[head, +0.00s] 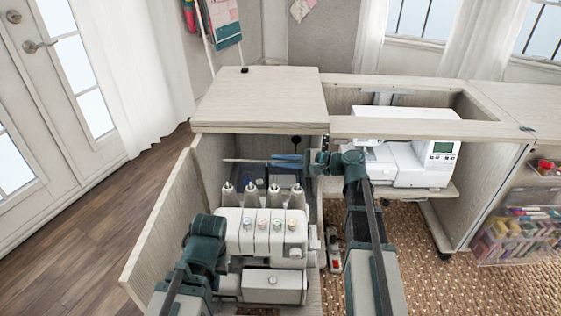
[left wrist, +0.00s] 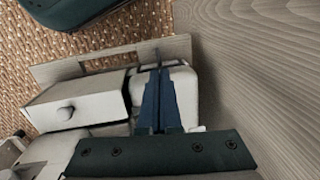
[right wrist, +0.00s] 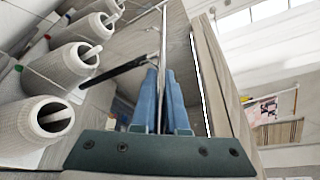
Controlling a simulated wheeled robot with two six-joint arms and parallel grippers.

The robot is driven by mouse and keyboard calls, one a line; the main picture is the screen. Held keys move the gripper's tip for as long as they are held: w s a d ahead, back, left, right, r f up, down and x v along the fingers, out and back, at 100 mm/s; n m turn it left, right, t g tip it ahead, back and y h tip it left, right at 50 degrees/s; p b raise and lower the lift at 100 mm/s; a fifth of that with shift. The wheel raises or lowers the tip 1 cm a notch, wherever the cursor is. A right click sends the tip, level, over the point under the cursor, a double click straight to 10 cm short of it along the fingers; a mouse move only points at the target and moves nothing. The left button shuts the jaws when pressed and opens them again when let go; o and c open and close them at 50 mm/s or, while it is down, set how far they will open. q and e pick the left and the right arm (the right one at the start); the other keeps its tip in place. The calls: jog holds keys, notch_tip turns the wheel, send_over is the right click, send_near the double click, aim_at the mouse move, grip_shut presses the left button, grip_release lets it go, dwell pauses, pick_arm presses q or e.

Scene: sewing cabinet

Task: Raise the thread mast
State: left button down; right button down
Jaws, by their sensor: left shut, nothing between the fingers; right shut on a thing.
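The serger (head: 262,240) sits on a shelf inside the open cabinet, with several grey thread cones (head: 262,198) standing at its back. The thread mast (head: 240,161), a thin grey rod, shows level above and behind the cones. My right gripper (head: 286,160) is shut on the mast. The mast also shows between the blue fingers in the right wrist view (right wrist: 163,45). My left gripper (left wrist: 159,75) is shut and empty over the serger's pale body, near its small drawer (left wrist: 75,105). In the head view its fingers are hidden behind my left wrist.
The cabinet's wooden top (head: 260,96) overhangs the mast area, and an open door panel (head: 160,225) stands on the left. A white sewing machine (head: 405,150) sits in the bay to the right. A clear bin of supplies (head: 515,235) is at far right.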

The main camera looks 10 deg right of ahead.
notch_tip(320, 180, up, 19)
jog(key=p, duration=1.8)
jog(key=shift+f, duration=0.15)
jog(key=shift+w, duration=0.1)
jog(key=c, duration=1.1)
grip_release()
jog(key=shift+o, duration=0.8)
jog(key=p+v, duration=0.3)
jog(key=v, duration=1.1)
